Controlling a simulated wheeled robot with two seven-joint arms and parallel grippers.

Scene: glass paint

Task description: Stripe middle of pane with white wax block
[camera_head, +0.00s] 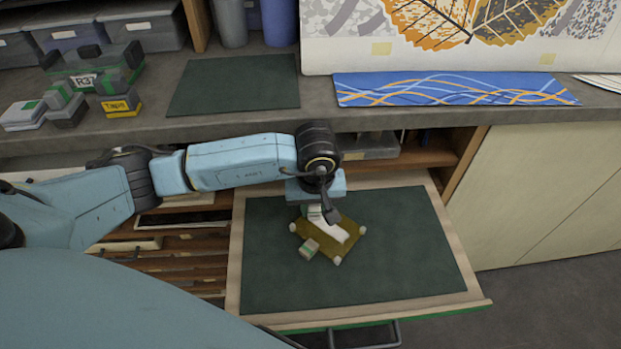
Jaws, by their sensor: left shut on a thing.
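A small amber-yellow pane (325,254) with white corner knobs lies on the dark green mat of a pulled-out drawer. My left gripper (322,212) hangs over the pane's far part, pointing down, and is shut on a small white block (313,212), probably the wax block, partly hidden by the gripper. A long white shape (345,232) lies across the pane's middle beside the gripper; I cannot tell whether it is a wax stripe or a solid piece. A second small pale block (309,248) with a coloured band sits at the pane's near left edge. My right gripper is not in view.
The drawer's green mat (410,270) is clear around the pane, inside a wooden rim (236,260). The grey counter behind carries another green mat (235,84), a blue patterned sheet (450,90) and several small labelled blocks (120,104).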

